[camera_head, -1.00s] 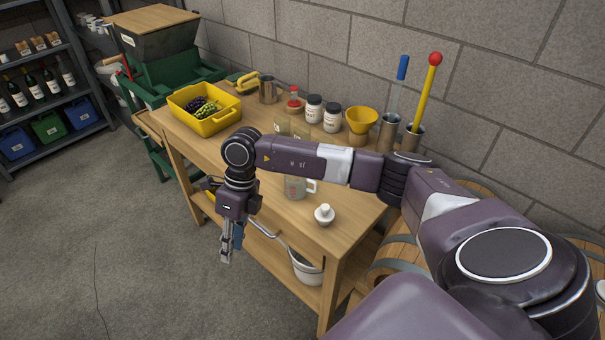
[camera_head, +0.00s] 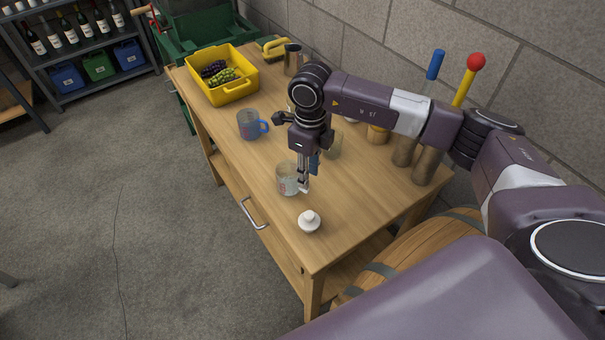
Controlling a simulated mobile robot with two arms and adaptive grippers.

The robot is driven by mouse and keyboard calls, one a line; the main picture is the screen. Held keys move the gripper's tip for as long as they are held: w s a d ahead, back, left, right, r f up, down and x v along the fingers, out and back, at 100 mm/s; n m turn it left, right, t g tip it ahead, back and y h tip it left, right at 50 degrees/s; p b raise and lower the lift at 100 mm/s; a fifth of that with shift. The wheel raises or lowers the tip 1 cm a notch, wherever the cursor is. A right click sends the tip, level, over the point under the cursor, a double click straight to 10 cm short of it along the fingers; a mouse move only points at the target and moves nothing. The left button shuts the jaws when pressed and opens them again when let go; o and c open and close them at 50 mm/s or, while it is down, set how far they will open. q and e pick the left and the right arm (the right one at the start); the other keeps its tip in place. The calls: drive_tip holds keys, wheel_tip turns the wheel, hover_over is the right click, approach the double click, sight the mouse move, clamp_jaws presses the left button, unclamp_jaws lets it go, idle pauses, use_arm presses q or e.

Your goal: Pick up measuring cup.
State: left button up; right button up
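A clear measuring cup (camera_head: 287,180) with red marks stands upright on the wooden workbench (camera_head: 262,205), near its front edge. My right gripper (camera_head: 307,178) points down at the right side of this cup, by its handle. Its fingers overlap the cup's side in this view, so I cannot tell whether they touch it or how far apart they are. A second, grey-blue cup (camera_head: 249,126) with a blue handle and a red mark stands farther back on the bench. My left gripper is out of view.
A small white stopper-like object (camera_head: 309,221) stands just in front of the clear cup. A yellow crate (camera_head: 222,92) with grapes is at the far end. Metal cylinders (camera_head: 427,164) holding tools line the wall side. A barrel (camera_head: 408,247) is beside the bench.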

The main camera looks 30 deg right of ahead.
sight(294, 182)
drive_tip(key=shift+a+f+p, duration=0.2)
drive_tip(key=shift+f+p, duration=0.25)
drive_tip(key=shift+f, duration=0.2)
drive_tip(key=shift+a+f+p, duration=0.2)
drive_tip(key=shift+f+p, duration=0.2)
drive_tip(key=shift+f, duration=0.2)
drive_tip(key=f, duration=0.1)
drive_tip(key=f+p, duration=0.1)
drive_tip(key=shift+w+d+f, duration=0.1)
drive_tip(key=shift+d+f, duration=0.35)
drive_tip(key=shift+f, duration=0.55)
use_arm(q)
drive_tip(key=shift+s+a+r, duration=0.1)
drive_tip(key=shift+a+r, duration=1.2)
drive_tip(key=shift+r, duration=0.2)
use_arm(e)
clamp_jaws()
